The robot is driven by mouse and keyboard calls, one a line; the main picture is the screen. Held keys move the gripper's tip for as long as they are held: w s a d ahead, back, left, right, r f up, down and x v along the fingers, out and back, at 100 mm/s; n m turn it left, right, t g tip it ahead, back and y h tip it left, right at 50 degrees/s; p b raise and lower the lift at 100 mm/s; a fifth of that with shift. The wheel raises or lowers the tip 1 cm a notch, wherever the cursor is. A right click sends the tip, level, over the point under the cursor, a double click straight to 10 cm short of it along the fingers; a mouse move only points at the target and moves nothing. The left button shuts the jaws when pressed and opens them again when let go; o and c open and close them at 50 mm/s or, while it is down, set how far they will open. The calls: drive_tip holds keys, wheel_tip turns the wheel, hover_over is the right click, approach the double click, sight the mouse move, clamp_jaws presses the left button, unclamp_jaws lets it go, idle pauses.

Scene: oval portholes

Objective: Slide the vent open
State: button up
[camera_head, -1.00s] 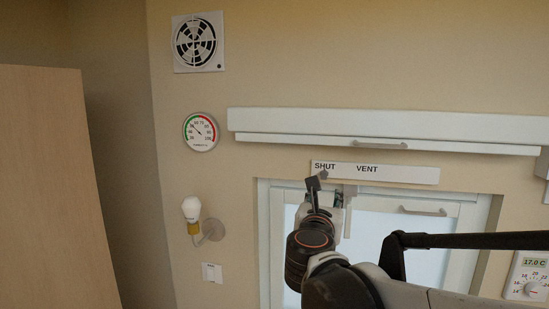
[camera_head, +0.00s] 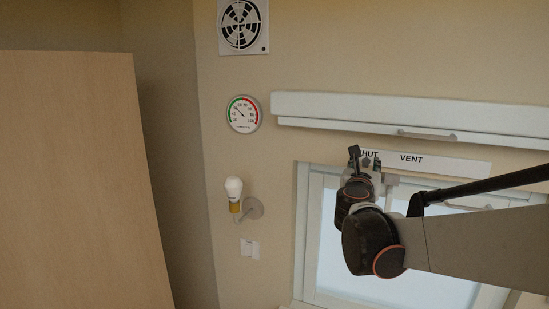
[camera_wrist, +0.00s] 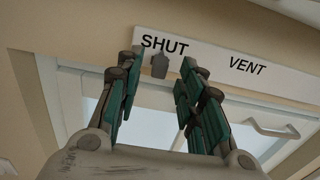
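The vent strip (camera_head: 450,164) is a long white bar above the window, lettered SHUT at its left end and VENT further right. In the wrist view the strip (camera_wrist: 220,62) carries a small grey slider knob (camera_wrist: 159,66) just under the word SHUT. My gripper (camera_wrist: 162,60) is open, with its green-padded fingers apart, one on each side of the knob in the picture. I see gaps between both fingers and the knob; the depth left to it is hard to tell. In the head view my gripper (camera_head: 365,159) is at the strip's left end and covers part of SHUT.
A white blind housing (camera_head: 380,115) with a handle runs above the strip. The window frame (camera_head: 312,225) lies below it. A lamp (camera_head: 235,190), a round gauge (camera_head: 243,114) and a fan grille (camera_head: 242,25) are on the wall at left. A tall wooden panel (camera_head: 75,180) stands further left.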

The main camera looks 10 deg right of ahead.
sight(366, 163)
drive_tip(key=shift+x, duration=1.35)
clamp_jaws()
